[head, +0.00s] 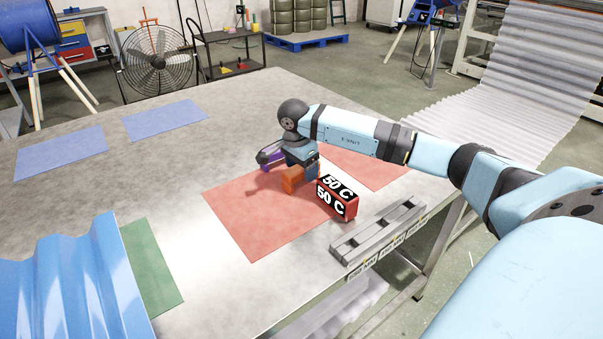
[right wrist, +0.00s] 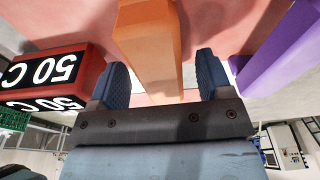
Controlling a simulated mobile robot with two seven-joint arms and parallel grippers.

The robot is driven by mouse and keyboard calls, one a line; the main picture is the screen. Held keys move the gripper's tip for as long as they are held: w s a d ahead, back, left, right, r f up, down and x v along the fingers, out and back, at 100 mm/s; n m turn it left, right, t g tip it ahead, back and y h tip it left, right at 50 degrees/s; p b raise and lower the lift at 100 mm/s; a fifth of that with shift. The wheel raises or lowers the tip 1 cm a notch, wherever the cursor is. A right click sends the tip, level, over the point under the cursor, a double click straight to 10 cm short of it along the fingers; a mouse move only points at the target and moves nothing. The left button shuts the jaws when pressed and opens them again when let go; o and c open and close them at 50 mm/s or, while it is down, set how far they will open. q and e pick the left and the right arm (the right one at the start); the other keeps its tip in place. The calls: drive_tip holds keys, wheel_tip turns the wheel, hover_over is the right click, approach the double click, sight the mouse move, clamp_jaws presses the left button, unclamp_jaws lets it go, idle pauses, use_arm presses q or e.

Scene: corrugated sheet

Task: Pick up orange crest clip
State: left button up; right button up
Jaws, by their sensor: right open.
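The orange crest clip (head: 291,181) stands on the red mat (head: 250,215), partly hidden behind my right gripper (head: 301,170). In the right wrist view the orange clip (right wrist: 148,45) lies between the two blue fingertips of my right gripper (right wrist: 162,80). The fingers are open, and a gap shows on each side of the clip. My left gripper is not in view.
A red-and-black block marked 50 C (head: 337,198) stands close on the right. A purple piece (head: 270,160) stands close behind on the left. A grey slotted rack (head: 378,235) lies at the table edge. Blue corrugated sheet (head: 65,285) fills the lower left.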

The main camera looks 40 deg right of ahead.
drive_tip(key=shift+f, duration=0.3)
idle(0.5)
drive_tip(key=c, duration=1.1)
